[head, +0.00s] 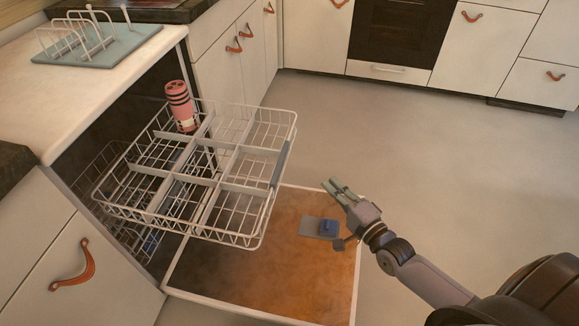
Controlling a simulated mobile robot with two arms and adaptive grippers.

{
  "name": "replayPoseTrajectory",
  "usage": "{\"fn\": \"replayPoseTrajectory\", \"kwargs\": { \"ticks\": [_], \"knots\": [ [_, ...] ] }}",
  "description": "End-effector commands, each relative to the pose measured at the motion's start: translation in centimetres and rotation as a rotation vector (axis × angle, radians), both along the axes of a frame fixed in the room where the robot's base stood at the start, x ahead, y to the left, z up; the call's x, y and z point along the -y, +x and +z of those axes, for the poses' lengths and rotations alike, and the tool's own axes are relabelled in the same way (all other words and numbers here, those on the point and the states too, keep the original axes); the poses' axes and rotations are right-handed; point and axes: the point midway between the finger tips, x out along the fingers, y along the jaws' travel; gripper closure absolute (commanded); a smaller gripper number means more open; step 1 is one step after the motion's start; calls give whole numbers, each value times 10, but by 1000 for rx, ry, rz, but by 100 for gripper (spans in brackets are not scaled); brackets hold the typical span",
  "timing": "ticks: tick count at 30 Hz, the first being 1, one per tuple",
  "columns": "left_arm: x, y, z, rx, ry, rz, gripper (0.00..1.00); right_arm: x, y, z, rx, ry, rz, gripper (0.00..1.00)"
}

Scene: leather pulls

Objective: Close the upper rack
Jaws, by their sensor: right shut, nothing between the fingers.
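The upper rack (217,185) is a white wire rack with grey dividers, pulled well out of the dishwasher at the left. A grey handle strip (280,165) runs along its front right edge. A pink bottle with dark bands (179,104) stands at the rack's back, by the dishwasher opening. My right gripper (334,187) is shut and empty, to the right of the rack's front edge and apart from it. My left gripper is not in view.
A lower rack (112,190) sits inside. A drying rack (77,40) stands on the counter above. The grey floor (440,150) to the right is clear.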

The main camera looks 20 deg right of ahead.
Motion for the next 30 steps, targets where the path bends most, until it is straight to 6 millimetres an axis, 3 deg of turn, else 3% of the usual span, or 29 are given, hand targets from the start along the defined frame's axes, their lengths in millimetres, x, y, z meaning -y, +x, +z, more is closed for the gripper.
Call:
{"fn": "replayPoseTrajectory", "kwargs": {
  "ticks": [15, 21, 30],
  "knots": [
    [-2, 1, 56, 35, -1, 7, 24, -19, 97, 0, 2, -2, -1, 100],
    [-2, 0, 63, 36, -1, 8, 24, -43, 111, 0, -2, -1, -2, 100],
    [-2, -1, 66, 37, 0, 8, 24, -51, 117, 0, -1, -4, -2, 100]
  ]
}}
